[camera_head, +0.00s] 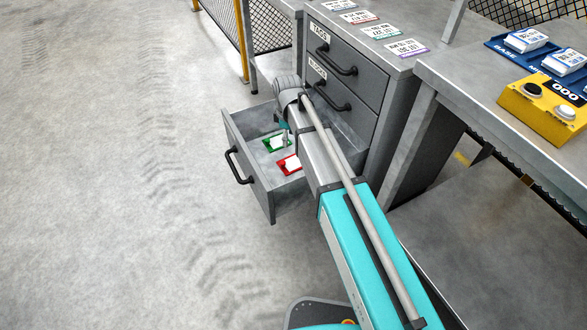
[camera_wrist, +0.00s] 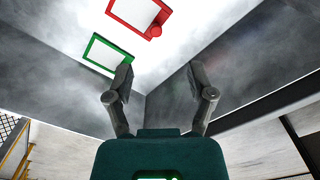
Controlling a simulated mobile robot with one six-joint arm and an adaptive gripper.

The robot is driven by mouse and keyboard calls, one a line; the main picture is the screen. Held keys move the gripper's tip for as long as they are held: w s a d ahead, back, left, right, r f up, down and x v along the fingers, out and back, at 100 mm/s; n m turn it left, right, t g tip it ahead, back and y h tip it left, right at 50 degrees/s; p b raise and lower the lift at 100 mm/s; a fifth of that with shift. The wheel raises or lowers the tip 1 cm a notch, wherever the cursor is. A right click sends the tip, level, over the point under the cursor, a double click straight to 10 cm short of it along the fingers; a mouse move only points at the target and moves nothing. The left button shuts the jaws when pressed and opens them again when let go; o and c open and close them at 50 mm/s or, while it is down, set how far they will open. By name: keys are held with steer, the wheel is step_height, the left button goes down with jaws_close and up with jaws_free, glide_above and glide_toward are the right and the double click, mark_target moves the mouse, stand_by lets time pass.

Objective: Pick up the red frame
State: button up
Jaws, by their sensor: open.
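The red frame (camera_head: 289,165) lies flat in the open bottom drawer (camera_head: 243,166), a white face inside its red border. In the wrist view the red frame (camera_wrist: 137,14) is at the top edge, partly cut off, with a round red knob at its corner. A green frame (camera_head: 275,143) lies beside it; in the wrist view the green frame (camera_wrist: 103,53) is nearer my left finger. My gripper (camera_wrist: 160,78) is open, with nothing between its fingers. It is over or in the drawer; its height above the floor is unclear. In the head view my arm hides most of it.
The grey cabinet (camera_head: 343,93) has two shut upper drawers with black handles, and several labels on top. A metal bench (camera_head: 463,83) at right carries a yellow button box (camera_head: 546,110) and a blue tray (camera_head: 505,46). The floor left of the drawer is clear.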

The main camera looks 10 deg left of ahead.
mark_target(283, 162)
steer(key=shift+w+a+f+n+b, duration=0.3)
steer(key=shift+a+f, duration=0.25)
steer(key=shift+a, duration=0.1)
steer(key=shift+w+a+f+n+b, duration=0.25)
steer(key=shift+a+f+n+b, duration=0.05)
steer(key=shift+a+f, duration=0.3)
step_height(283, 162, down, 8)
steer(key=b, duration=0.8)
steer(key=shift+f+b, duration=0.25)
steer(key=shift+b, duration=0.1)
steer(key=shift+f+b, duration=2.6)
steer(key=shift+c, duration=0.2)
jaws_close()
